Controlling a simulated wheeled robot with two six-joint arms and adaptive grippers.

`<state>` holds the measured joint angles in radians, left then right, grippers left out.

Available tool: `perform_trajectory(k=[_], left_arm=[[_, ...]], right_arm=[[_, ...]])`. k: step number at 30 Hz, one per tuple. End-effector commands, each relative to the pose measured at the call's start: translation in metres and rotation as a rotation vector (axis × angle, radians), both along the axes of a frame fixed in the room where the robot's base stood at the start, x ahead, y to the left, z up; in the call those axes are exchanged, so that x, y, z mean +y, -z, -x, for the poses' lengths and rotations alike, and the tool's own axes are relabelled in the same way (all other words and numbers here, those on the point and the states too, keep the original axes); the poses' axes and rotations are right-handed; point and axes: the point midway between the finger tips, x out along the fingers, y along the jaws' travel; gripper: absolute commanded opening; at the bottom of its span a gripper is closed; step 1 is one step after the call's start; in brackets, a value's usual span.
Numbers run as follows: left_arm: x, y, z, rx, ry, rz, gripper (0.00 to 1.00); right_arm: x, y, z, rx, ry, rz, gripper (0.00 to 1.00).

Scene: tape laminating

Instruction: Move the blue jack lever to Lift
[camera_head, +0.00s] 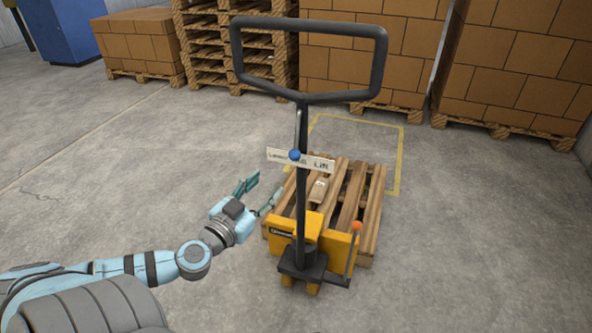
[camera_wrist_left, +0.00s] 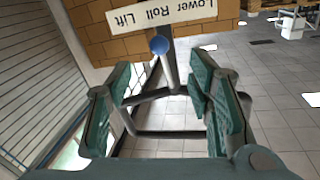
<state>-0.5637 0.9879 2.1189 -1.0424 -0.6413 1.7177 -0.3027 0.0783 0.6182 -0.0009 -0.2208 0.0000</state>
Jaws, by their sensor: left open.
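The blue jack lever knob (camera_head: 294,155) is on the dark handle shaft of a yellow pallet jack. A white label strip (camera_head: 321,165) behind it reads Lower, Roll, Lift, with Lift at the right end in the head view. The knob stands at the middle word, Roll. In the left wrist view the label (camera_wrist_left: 190,10) is upside down, and the blue knob (camera_wrist_left: 160,45) is beside Roll. My left gripper (camera_head: 262,190) is open and empty, below and left of the knob. In the wrist view the knob lies ahead, between the fingers (camera_wrist_left: 160,72), apart from both. My right gripper is not in view.
The jack's black handle loop (camera_head: 307,25) rises above the label. A wooden pallet (camera_head: 372,205) sits behind the yellow body (camera_head: 338,245), which carries an orange-tipped rod (camera_head: 356,227). Stacked boxes (camera_head: 520,60) and pallets line the back. Floor left of the jack is clear.

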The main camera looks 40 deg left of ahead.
Motion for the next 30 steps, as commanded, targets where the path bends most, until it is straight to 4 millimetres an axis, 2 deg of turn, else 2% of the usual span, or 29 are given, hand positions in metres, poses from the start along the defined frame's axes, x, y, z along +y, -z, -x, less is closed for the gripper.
perform_trajectory(k=[4, 8, 12, 15, 21, 29, 30], left_arm=[[0.0, -0.005, -0.022, -0.019, 0.007, 0.01, 0.47], [0.004, -0.007, -0.059, -0.024, 0.007, 0.016, 0.47], [0.011, -0.011, -0.1, -0.016, 0.006, 0.02, 0.47], [0.012, -0.012, -0.121, -0.016, 0.01, 0.019, 0.47], [0.015, -0.009, -0.141, -0.014, 0.012, 0.013, 0.47], [0.015, -0.007, -0.143, -0.012, 0.012, 0.009, 0.47], [0.015, -0.007, -0.143, -0.012, 0.012, 0.009, 0.41]], right_arm=[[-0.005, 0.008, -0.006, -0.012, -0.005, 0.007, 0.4], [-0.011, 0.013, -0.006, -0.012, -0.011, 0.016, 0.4], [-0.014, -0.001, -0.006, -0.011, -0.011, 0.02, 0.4], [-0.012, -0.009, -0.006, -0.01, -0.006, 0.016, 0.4], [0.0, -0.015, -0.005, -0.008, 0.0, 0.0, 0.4], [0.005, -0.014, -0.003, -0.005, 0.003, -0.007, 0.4], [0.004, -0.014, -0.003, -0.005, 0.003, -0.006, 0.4]])
